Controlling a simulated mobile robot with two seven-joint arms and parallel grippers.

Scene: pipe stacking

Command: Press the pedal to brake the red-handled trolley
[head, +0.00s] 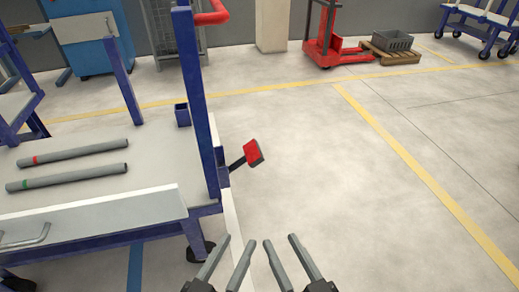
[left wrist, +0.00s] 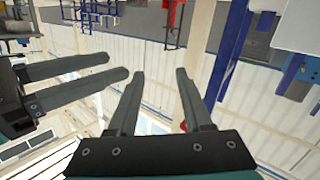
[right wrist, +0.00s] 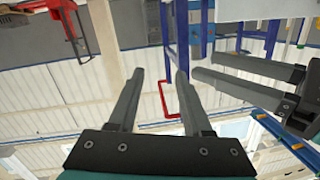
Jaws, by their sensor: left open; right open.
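The trolley (head: 130,205) with blue posts stands at the left of the head view. Its red handle (head: 212,15) is at the top edge, and a red bar that looks like this handle shows in the right wrist view (right wrist: 162,104). The red pedal (head: 253,152) sticks out on a dark arm from the trolley's right side, low by the post. My left gripper (head: 240,241) and right gripper (head: 280,241) are side by side at the bottom middle, both open and empty. In the picture both are below the pedal, apart from it.
Two grey pipes, with a red band (head: 74,152) and a green band (head: 68,177), lie on the trolley. A red pallet jack (head: 325,45), a grey crate (head: 392,40) and another blue trolley (head: 485,22) are at the back. The floor right of the pedal is clear.

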